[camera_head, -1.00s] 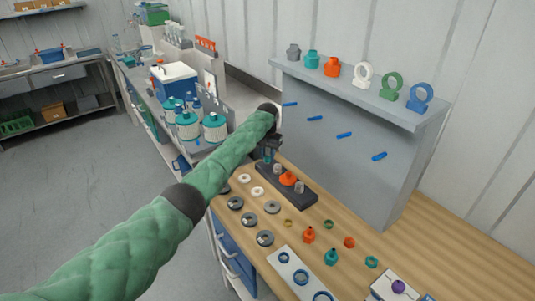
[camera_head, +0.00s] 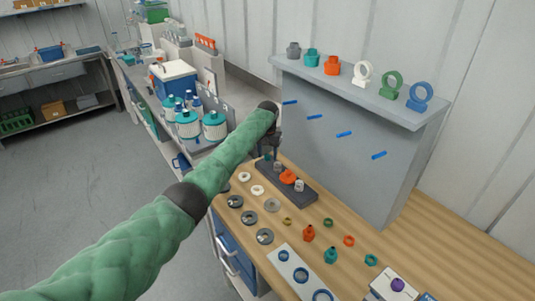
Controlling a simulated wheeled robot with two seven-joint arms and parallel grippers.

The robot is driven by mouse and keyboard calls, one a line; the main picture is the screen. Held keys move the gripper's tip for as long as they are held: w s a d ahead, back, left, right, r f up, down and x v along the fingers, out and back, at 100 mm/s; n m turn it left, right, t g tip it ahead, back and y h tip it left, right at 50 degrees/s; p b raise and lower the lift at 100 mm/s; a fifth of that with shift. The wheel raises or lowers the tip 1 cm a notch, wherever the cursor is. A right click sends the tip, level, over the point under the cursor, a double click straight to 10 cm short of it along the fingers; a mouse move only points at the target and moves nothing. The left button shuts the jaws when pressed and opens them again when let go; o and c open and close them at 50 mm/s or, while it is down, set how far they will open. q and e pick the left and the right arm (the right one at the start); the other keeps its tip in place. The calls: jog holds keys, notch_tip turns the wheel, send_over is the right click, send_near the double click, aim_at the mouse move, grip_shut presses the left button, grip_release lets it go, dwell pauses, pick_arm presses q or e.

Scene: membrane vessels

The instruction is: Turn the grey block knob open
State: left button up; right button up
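A long dark grey block (camera_head: 308,193) lies on the wooden bench, with a row of small knobs and fittings on top. At its far left end is a small teal piece (camera_head: 267,156), then a small grey knob (camera_head: 278,167), an orange knob (camera_head: 288,177) and another pale grey knob (camera_head: 299,185). My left gripper (camera_head: 270,149) is over the far end of the block, close to the teal piece. It is small, dark and partly behind my green arm, so I cannot tell if its fingers are open or touching anything. My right gripper is not in view.
Loose rings and orange and teal fittings lie on the bench (camera_head: 465,257) in front of the block. A grey panel (camera_head: 350,160) with blue pegs and a top shelf of fittings stands behind. Teal-lidded vessels (camera_head: 215,125) and a blue-and-white box (camera_head: 174,80) stand left of my arm.

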aim_at(267, 155)
pick_arm(q)
jog(key=shift+r, duration=0.1)
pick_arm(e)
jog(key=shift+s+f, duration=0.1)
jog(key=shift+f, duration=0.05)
pick_arm(q)
jog(key=shift+r+b, duration=0.3)
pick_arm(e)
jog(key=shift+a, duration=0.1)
pick_arm(q)
notch_tip(267, 155, up, 5)
jog(key=shift+r+b, duration=0.2)
jog(key=shift+b, duration=0.85)
jog(key=shift+r, duration=0.8)
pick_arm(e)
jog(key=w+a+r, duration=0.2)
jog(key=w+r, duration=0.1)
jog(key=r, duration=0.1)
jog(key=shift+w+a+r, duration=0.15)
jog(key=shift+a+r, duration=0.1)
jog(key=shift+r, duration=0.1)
